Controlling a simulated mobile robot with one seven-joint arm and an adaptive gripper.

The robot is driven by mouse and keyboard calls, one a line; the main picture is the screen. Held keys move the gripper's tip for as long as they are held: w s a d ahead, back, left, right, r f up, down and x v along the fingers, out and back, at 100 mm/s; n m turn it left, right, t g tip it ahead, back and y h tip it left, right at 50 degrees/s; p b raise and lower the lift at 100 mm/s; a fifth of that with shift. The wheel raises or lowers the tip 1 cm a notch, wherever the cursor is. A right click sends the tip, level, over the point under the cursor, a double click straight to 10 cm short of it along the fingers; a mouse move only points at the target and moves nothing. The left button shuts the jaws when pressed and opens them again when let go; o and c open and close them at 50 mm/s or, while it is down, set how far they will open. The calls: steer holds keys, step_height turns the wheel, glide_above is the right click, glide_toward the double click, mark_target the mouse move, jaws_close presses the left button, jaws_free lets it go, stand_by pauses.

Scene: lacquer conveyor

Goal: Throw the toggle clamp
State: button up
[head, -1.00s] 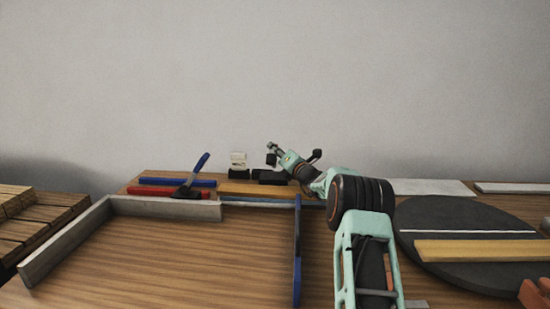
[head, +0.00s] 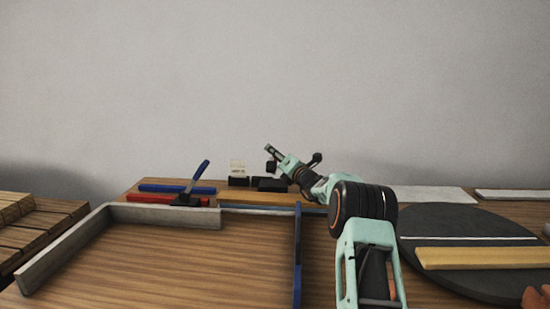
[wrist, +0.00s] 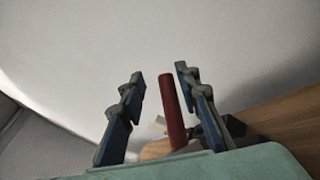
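The toggle clamp (head: 187,199) stands at the back left in the head view. It has a dark base and a blue handle (head: 201,174) tilted up to the right. My gripper (head: 269,152) is to the right of the clamp and apart from it, angled up and left. In the wrist view, my gripper (wrist: 157,85) is open, with its two fingers apart. A red rod (wrist: 172,112) shows between the fingers, nearer the right one. I cannot tell whether the fingers touch it or what it belongs to.
A blue bar (head: 177,189) and a red bar (head: 160,199) lie by the clamp. A grey fence (head: 62,248) edges the wooden table (head: 180,260). Small dark blocks (head: 269,184) sit near my gripper. A black disc (head: 465,280) with a wooden strip (head: 480,258) lies right.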

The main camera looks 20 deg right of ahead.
step_height(320, 180, up, 9)
stand_by(0.3)
